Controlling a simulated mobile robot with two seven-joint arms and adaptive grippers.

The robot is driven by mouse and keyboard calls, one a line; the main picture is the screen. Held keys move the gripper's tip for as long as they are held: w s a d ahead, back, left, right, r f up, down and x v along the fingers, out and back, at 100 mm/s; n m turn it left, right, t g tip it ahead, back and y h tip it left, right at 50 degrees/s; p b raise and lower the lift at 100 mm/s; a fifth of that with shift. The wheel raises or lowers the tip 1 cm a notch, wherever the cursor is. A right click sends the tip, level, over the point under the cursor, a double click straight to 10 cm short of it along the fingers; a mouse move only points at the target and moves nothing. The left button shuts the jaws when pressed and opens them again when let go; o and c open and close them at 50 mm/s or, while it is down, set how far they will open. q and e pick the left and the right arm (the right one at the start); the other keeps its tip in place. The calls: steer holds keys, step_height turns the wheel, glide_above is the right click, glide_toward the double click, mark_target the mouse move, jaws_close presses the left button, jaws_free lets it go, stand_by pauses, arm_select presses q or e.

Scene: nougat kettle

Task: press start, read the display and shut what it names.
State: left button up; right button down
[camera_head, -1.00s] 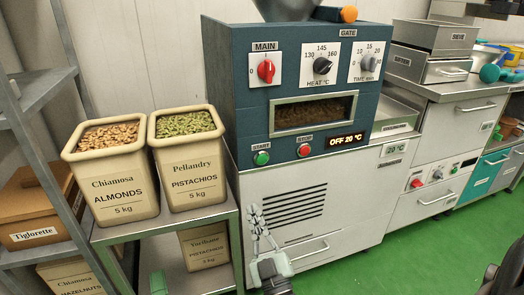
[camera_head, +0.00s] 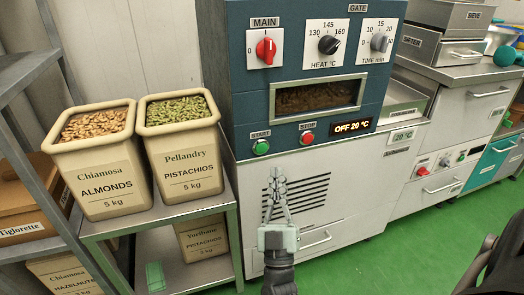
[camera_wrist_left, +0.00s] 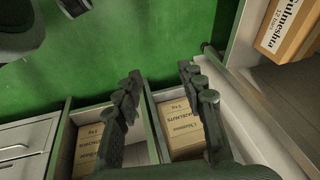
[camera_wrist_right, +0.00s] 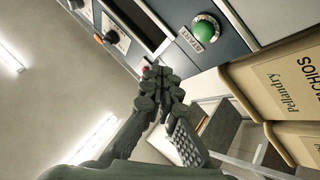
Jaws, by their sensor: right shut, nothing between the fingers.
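The blue-grey machine front (camera_head: 240,100) carries a green START button (camera_head: 260,147) and a red STOP button (camera_head: 307,138). The display (camera_head: 353,127) right of them reads "OFF 20 °C". Above are a red MAIN knob (camera_head: 266,50), a HEAT knob (camera_head: 328,45) and a TIME knob (camera_head: 380,43). My right gripper (camera_head: 277,175) is shut and empty, appearing below and slightly right of START in the head view. The START button (camera_wrist_right: 205,29) also shows in the right wrist view, apart from the fingertips. My left gripper (camera_wrist_left: 160,84) is open and empty, seen only in its wrist view.
Bins of almonds (camera_head: 103,188) and pistachios (camera_head: 185,165) stand on a metal stand left of the machine. Metal cabinets with drawers (camera_head: 455,185) stand to the right. The left wrist view shows green floor (camera_wrist_left: 150,40) and labelled boxes (camera_wrist_left: 180,130) below the left fingers.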

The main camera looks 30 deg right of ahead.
mark_target(264, 144)
arm_select(q)
steer(key=shift+t, duration=0.4)
steer(key=shift+s+d+r+b, duration=0.15)
steer(key=shift+r+b, duration=0.15)
steer(key=shift+r, duration=0.45)
steer(key=shift+w+d+r+b, duration=0.1)
steer(key=shift+r+b, duration=0.25)
steer(key=shift+r, duration=0.45)
steer(key=shift+s+d+r+b, duration=0.15)
steer(key=shift+r+b, duration=0.15)
steer(key=shift+r, duration=0.45)
arm_select(e)
steer(key=shift+w+d, duration=0.25)
steer(key=shift+w, duration=0.85)
steer(key=shift+w+d, duration=0.3)
steer(key=shift+w, duration=0.85)
steer(key=shift+w+d, duration=0.25)
steer(key=shift+w, duration=0.85)
arm_select(q)
steer(key=shift+w, duration=0.15)
arm_select(e)
steer(key=shift+w+d, duration=0.1)
steer(key=shift+w, duration=0.3)
